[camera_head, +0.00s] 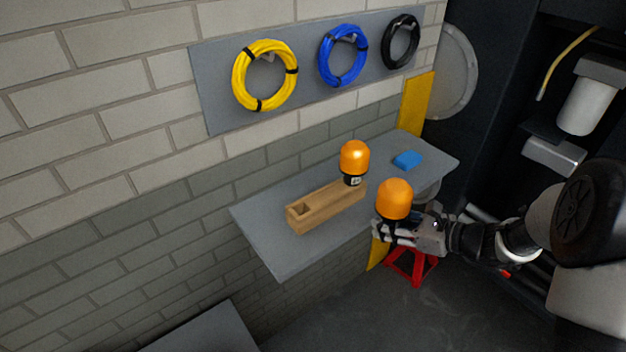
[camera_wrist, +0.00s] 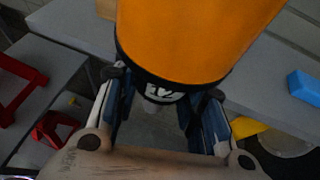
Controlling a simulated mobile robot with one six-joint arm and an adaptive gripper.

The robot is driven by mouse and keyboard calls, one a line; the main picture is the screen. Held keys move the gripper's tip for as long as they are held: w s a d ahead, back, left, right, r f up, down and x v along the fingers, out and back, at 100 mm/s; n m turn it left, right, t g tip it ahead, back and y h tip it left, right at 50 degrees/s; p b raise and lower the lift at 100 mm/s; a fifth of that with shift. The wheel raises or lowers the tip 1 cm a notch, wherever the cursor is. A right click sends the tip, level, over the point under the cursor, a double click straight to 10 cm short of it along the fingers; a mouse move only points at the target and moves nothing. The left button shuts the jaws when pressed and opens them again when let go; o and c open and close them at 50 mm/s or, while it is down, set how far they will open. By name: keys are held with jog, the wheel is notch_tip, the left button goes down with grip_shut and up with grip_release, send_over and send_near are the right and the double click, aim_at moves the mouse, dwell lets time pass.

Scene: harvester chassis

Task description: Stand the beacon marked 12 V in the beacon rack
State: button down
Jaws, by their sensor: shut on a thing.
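My gripper (camera_head: 393,232) is shut on an orange-domed beacon (camera_head: 394,198) with a black base, held in front of the shelf's front edge. In the wrist view the held beacon (camera_wrist: 190,40) fills the top, and its label shows "12" in part. The wooden beacon rack (camera_head: 315,213) lies on the grey shelf. A square hole shows at its left end. A second orange beacon (camera_head: 354,158) with a black base and a white label stands upright at the rack's right end. Its label is too small to read.
The grey shelf (camera_head: 272,249) is bare left of the rack. A blue block (camera_head: 407,160) lies at its right, also seen in the wrist view (camera_wrist: 304,88). Yellow, blue and black coils hang on the wall panel above. A red stand (camera_head: 412,267) is on the floor below.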

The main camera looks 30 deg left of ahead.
jog(key=s+a+r+n+g, duration=0.1)
jog(key=a+r, duration=0.3)
jog(key=a, duration=0.6)
jog(key=s+a+r+n+g, duration=0.1)
jog(key=a+r, duration=0.4)
jog(key=a, duration=0.6)
jog(key=shift+s+a+r+n+g+y+b, duration=0.2)
jog(key=shift+s+n+g+y+b, duration=0.3)
jog(key=shift+s, duration=0.5)
jog(key=shift+d+r+p, duration=0.1)
jog(key=shift+p, duration=0.35)
